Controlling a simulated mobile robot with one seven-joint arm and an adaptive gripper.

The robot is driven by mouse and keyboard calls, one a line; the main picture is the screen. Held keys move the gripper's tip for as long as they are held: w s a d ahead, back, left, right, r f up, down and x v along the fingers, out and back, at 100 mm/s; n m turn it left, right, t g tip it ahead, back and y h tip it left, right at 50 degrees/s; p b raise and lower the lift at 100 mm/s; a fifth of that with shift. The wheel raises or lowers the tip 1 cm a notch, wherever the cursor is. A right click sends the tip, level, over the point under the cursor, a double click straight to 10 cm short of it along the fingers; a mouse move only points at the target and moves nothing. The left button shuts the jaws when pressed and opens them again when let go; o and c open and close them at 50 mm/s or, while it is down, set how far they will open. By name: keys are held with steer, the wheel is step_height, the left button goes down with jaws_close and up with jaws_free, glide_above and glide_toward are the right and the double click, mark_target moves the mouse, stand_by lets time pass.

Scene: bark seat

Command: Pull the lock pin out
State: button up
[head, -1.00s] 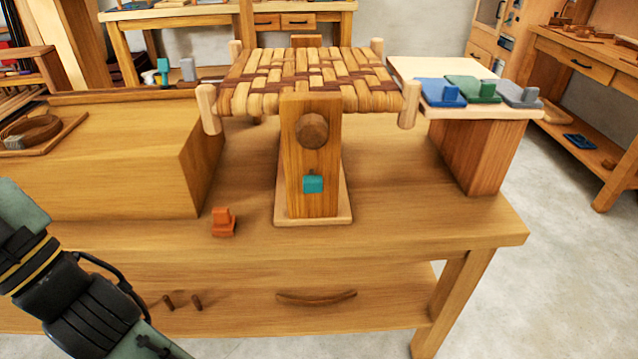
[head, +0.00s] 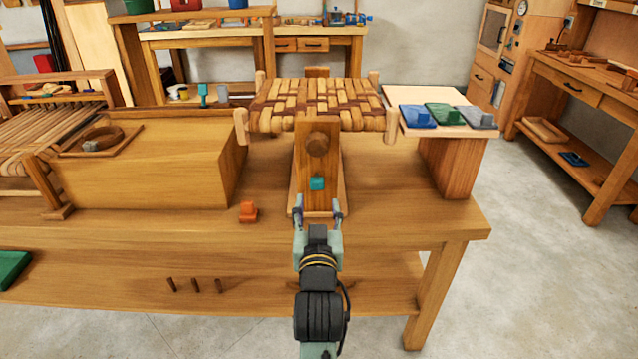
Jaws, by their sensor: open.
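A woven bark seat (head: 320,97) rests on a wooden stand (head: 317,158) on the bench. A round brown wooden knob (head: 317,144) sits high on the front of the stand. Below it a small teal block (head: 317,184) sticks out of the same face; I cannot tell for sure which of the two is the lock pin. My gripper (head: 318,208) is open and empty, in front of the stand's foot and below the teal block. Its two fingers point up toward the stand and are spread apart.
An orange block (head: 248,211) stands on the bench left of the stand. A large wooden box (head: 150,176) fills the left. Blue (head: 417,116), green (head: 445,114) and grey (head: 476,116) pieces lie on a raised board at right. The bench between stand and right support is clear.

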mark_target(317, 183)
steer(key=w+b, duration=0.2)
steer(key=w, duration=0.7)
steer(key=shift+w+r, duration=0.1)
steer(key=shift+w, duration=0.6)
steer(key=shift+c, duration=0.4)
jaws_close()
